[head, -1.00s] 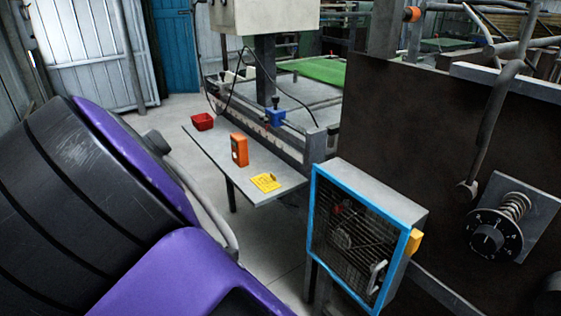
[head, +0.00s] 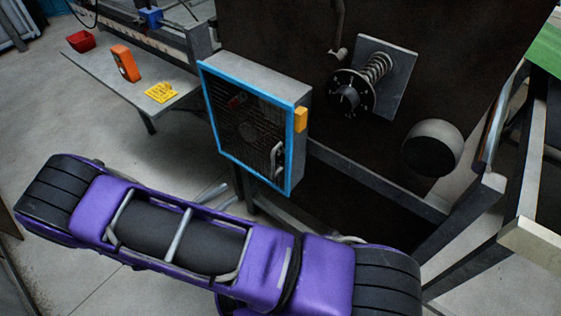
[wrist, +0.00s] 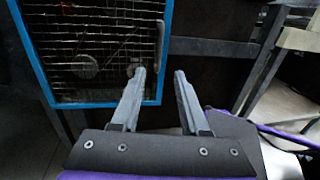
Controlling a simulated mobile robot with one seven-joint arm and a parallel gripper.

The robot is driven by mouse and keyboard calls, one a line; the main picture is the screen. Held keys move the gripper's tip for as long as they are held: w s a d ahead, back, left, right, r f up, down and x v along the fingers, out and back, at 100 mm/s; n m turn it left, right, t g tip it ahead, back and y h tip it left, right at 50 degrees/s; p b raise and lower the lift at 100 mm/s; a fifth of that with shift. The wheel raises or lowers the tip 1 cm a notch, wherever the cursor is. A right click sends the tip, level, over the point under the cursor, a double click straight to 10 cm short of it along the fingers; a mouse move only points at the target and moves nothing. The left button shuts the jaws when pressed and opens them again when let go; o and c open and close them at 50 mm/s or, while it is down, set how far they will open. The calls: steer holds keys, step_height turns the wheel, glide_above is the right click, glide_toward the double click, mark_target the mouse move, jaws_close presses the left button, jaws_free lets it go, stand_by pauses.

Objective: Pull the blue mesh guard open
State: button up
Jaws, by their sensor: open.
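The blue mesh guard (head: 219,133) is a blue-framed door with dark wire mesh on the front of a grey box. It looks shut. A pale handle (head: 276,160) stands on its lower right side. In the wrist view the guard (wrist: 100,50) fills the upper left, and its handle (wrist: 160,46) runs along the right side. My gripper (wrist: 160,73) is open and empty, with its fingertips just below and around the handle's lower end in the picture. I cannot tell whether they touch it.
A yellow block (head: 301,119) sits on the box's right side. To the right are a dial with a spring (head: 349,95) and a dark round knob (head: 432,148). A shelf (head: 100,75) at left holds a red bin (head: 80,41), an orange device (head: 125,63) and a yellow tag (head: 160,92).

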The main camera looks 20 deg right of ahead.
mark_target(273, 173)
steer(key=p+x, duration=0.1)
steer(key=x, duration=1.6)
steer(key=shift+a, duration=0.1)
jaws_close()
stand_by(0.7)
